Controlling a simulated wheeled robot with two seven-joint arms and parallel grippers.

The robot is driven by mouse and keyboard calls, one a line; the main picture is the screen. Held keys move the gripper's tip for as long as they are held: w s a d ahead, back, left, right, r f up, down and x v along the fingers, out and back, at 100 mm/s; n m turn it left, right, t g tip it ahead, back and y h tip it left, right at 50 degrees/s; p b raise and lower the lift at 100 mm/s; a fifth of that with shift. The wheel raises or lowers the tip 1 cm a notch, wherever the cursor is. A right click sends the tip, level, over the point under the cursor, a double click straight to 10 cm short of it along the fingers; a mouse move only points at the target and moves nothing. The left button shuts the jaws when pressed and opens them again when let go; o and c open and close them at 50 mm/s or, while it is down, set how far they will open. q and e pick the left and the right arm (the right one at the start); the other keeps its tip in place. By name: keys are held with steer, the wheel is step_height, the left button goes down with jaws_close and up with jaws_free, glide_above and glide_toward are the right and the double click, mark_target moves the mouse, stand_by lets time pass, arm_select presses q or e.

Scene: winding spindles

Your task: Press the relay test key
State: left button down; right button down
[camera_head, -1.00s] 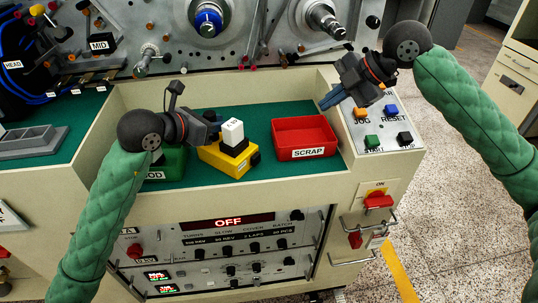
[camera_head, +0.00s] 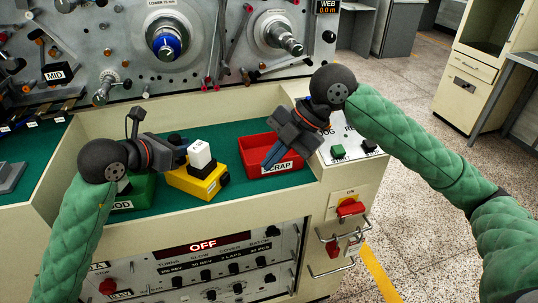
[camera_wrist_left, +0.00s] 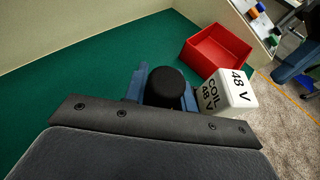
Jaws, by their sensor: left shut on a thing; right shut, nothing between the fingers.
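A yellow block (camera_head: 187,183) stands on the green bench top. A white block (camera_head: 200,155) stands on it, marked "COIL 48 V" in the left wrist view (camera_wrist_left: 225,95). My left gripper (camera_head: 180,155) is shut on a black round knob (camera_wrist_left: 165,88), just left of the white block. The knob's top also shows in the head view (camera_head: 174,138). Its lower part is hidden by the fingers, so I cannot tell whether it is pressed down. My right gripper (camera_head: 270,162) is shut and empty, in front of the red scrap bin's right part in the picture.
The red scrap bin (camera_head: 258,143) is right of the yellow block. A green bin (camera_head: 135,192) is at the left, partly behind my left arm. A button panel with a green button (camera_head: 337,151) is at the right. A red switch (camera_head: 350,208) is on the front.

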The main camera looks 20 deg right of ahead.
mark_target(225, 179)
steer(key=x, duration=0.7)
steer(key=shift+a+f, duration=0.2)
steer(key=shift+a, duration=0.05)
steer(key=shift+w+a+r, duration=0.2)
steer(key=shift+w+a, duration=0.45)
steer(key=shift+w, duration=0.05)
steer(key=shift+w+a, duration=0.65)
steer(key=shift+a, duration=0.1)
